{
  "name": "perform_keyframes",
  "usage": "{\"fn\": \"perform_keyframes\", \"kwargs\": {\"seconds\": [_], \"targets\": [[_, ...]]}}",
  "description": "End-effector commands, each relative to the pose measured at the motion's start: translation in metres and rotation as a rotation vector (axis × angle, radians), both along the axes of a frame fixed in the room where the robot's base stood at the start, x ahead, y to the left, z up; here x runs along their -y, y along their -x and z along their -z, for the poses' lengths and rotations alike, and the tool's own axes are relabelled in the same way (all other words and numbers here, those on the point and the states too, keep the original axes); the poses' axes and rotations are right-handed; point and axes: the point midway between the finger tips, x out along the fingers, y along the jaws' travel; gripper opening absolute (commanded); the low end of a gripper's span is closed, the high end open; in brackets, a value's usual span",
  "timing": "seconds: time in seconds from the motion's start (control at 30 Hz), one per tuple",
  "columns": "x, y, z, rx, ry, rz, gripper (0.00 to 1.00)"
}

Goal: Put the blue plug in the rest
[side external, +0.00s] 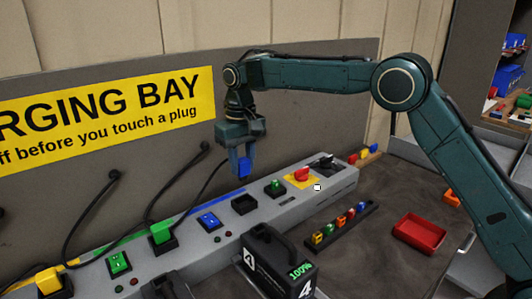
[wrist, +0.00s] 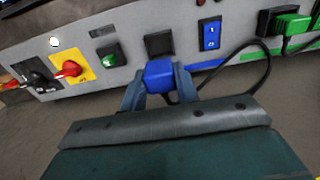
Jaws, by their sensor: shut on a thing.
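The blue plug (side external: 243,168) is held between the fingers of my gripper (side external: 241,160), above the grey console (side external: 335,182). In the wrist view the blue plug (wrist: 159,76) sits between both fingertips of my gripper (wrist: 160,88). A dark cable runs from the plug side to the wall. An empty square black holder (side external: 245,204), which looks like the rest, is on the console below the plug. It also shows just beyond the plug in the wrist view (wrist: 160,45). The plug is apart from it. The plug's underside is hidden.
A blue rocker switch (side external: 208,221) and a green button (side external: 275,188) flank the holder. A red knob (side external: 302,174) and black knob (side external: 326,163) are farther right. A green plug (side external: 160,235) with its cable is left. A black battery (side external: 275,262) stands in front.

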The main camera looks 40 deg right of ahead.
Motion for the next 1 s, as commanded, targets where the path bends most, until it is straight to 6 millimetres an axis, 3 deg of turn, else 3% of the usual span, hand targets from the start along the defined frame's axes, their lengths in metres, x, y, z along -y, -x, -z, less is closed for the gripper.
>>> {"fn": "perform_keyframes", "kwargs": {"seconds": [0.2,0.57,1.0], "targets": [[0.000,0.000,0.032,-0.002,0.000,0.000,0.07],[0.000,0.000,0.042,0.000,0.000,0.000,0.07],[0.000,0.000,0.081,0.000,0.000,0.000,0.07]]}}
